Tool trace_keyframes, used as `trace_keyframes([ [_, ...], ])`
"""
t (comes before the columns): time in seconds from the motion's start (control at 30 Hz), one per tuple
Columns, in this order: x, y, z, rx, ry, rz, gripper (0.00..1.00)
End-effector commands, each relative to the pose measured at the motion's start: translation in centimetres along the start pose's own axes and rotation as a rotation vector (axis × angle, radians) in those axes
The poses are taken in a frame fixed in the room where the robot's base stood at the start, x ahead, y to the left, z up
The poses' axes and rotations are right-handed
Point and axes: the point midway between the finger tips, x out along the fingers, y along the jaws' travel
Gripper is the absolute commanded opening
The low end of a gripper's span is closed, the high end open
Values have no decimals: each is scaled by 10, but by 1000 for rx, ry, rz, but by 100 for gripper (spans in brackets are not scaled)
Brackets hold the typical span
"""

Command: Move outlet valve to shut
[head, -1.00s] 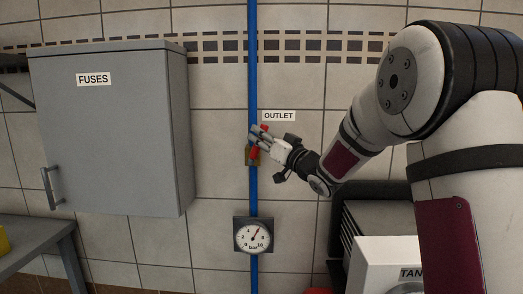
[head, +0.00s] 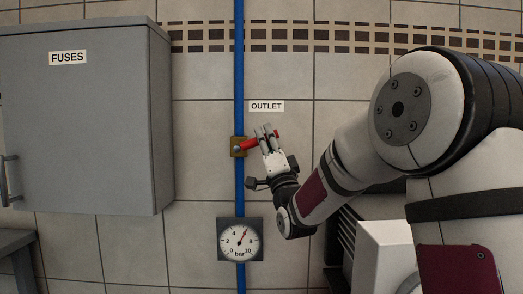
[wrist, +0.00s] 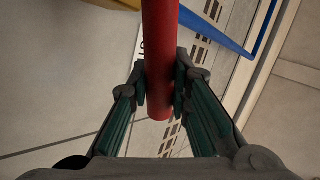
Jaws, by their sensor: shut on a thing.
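The outlet valve has a brass body (head: 238,147) on the blue vertical pipe (head: 239,90), under the OUTLET label (head: 267,106). Its red lever (head: 250,145) points to the right and slightly up, nearly across the pipe. My gripper (head: 267,131) is at the lever's outer end, with its fingers pointing up. In the wrist view the red lever (wrist: 160,50) runs between the two fingers, and my gripper (wrist: 161,88) is shut on it near its free end. The fingers partly hide the lever in the head view.
A pressure gauge (head: 240,240) sits on the pipe below the valve. A grey FUSES cabinet (head: 85,130) juts from the wall at the left. A white box (head: 382,255) stands low at the right. The tiled wall around the valve is clear.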

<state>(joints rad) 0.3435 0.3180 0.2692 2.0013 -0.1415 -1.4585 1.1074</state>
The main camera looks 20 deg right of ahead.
Motion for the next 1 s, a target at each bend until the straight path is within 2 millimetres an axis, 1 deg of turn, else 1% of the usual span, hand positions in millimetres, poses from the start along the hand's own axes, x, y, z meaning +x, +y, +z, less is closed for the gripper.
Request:
trace_keyframes([
  [0.03,-6,7,3,22,23,0,0],
  [0.4,-18,18,4,176,177,1,0],
  [0.7,-22,23,6,246,247,3,0],
  [1.0,-23,24,6,268,269,4,0],
])
